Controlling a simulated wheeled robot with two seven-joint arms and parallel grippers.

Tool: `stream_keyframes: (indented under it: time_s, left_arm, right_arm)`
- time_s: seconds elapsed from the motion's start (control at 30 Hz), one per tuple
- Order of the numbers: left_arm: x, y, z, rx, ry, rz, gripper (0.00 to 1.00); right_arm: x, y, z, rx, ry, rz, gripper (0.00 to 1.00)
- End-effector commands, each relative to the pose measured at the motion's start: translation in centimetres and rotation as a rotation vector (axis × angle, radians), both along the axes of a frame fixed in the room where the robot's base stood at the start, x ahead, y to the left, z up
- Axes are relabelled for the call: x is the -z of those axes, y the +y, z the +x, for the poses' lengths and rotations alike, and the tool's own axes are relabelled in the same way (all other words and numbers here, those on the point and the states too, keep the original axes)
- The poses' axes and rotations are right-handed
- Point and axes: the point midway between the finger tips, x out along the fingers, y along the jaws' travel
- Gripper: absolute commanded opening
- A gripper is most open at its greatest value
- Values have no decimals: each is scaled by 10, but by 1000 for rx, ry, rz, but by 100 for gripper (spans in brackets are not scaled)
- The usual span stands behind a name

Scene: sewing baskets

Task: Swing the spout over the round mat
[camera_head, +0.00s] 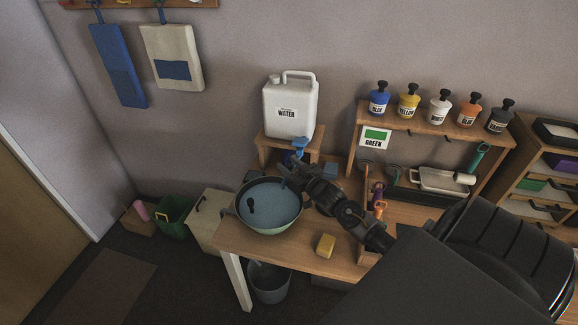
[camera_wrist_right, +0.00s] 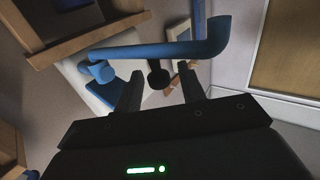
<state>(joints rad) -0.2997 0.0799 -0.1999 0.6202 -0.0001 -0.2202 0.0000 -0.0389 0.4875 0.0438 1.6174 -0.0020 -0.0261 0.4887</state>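A white water jug (camera_head: 290,108) labelled WATER stands on a small wooden stand. A blue spout (camera_head: 300,144) shows below the jug. My right gripper (camera_head: 287,172) is near the spout, above the back rim of a round basin (camera_head: 240,219) with a blue inside. In the right wrist view the blue spout (camera_wrist_right: 155,51) runs across, just past the fingertips of my right gripper (camera_wrist_right: 160,84). Its fingers are apart with a gap between them. I cannot tell whether they touch the spout. I cannot make out a round mat. My left gripper is out of view.
A yellow sponge (camera_head: 325,245) lies on the wooden table (camera_head: 290,258) in front. Labelled dye bottles (camera_head: 409,101) line a shelf (camera_head: 430,126) at the right. A grey bucket (camera_head: 269,284) stands under the table.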

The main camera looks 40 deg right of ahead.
Motion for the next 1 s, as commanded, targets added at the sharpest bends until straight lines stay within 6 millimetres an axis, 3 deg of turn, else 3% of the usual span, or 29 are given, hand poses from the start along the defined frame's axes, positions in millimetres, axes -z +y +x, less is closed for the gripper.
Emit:
stream_keyframes:
  time_s: [0.37, 0.8, 1.0]
  left_arm:
    - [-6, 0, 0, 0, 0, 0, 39]
    - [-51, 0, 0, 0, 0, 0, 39]
    - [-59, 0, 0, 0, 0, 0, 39]
  right_arm:
    - [-2, 1, -7, 0, 0, 1, 41]
    - [-4, 3, -92, 0, 3, 1, 41]
    - [-2, 3, -115, 1, 0, 1, 41]
